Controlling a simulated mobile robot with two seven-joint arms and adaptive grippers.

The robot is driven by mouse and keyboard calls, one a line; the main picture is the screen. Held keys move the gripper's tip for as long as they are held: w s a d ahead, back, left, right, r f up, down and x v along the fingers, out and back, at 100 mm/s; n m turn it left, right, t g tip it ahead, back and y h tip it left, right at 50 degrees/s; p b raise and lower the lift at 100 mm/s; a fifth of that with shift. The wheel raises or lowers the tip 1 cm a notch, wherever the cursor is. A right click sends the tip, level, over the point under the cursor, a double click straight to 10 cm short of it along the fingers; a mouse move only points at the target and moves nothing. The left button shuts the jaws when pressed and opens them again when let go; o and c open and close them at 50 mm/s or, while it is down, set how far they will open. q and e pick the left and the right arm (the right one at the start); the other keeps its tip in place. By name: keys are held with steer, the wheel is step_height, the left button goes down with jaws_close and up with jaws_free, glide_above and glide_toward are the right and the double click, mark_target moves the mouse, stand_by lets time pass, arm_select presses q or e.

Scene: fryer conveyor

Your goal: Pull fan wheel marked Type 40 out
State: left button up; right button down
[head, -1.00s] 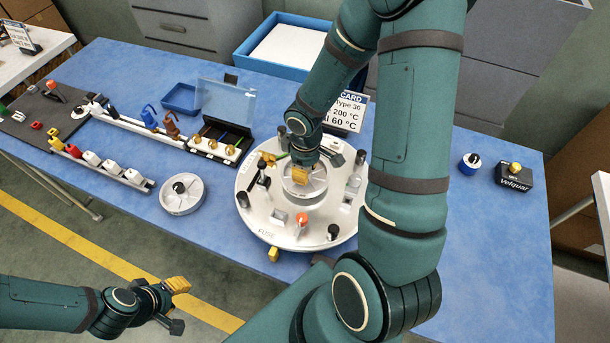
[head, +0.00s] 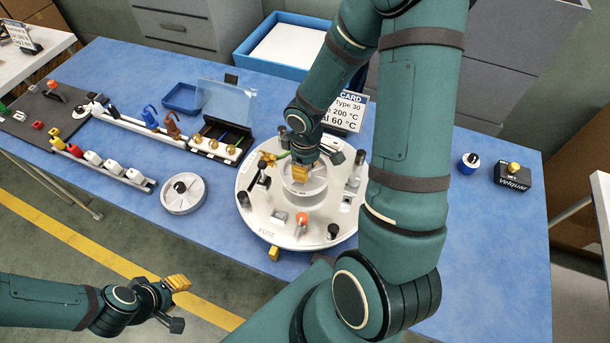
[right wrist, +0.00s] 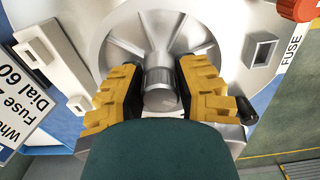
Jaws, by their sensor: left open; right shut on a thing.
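A grey spoked fan wheel (head: 316,190) sits on the round white fixture (head: 262,226) in the middle of the table. My right gripper (head: 301,170) reaches down over it. In the right wrist view, the yellow-padded fingers of the right gripper (right wrist: 160,85) are closed on the metal hub (right wrist: 158,62) of this fan wheel (right wrist: 120,45). A second, similar wheel (head: 196,194) lies on the table left of the fixture. I cannot read a type mark on either wheel. My left gripper (head: 180,304) is open and empty at lower left, in front of the table.
Rails with knobs and plugs (head: 110,172) are at left. A dark box (head: 512,176) and blue knob (head: 469,163) stand at right. Bare table lies around the second wheel.

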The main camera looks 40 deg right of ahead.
steer(key=shift+r+p, duration=1.1)
steer(key=shift+r, duration=0.35)
steer(key=shift+r, duration=0.1)
steer(key=shift+r+p, duration=1.25)
steer(key=shift+r, duration=0.15)
steer(key=shift+a, duration=0.1)
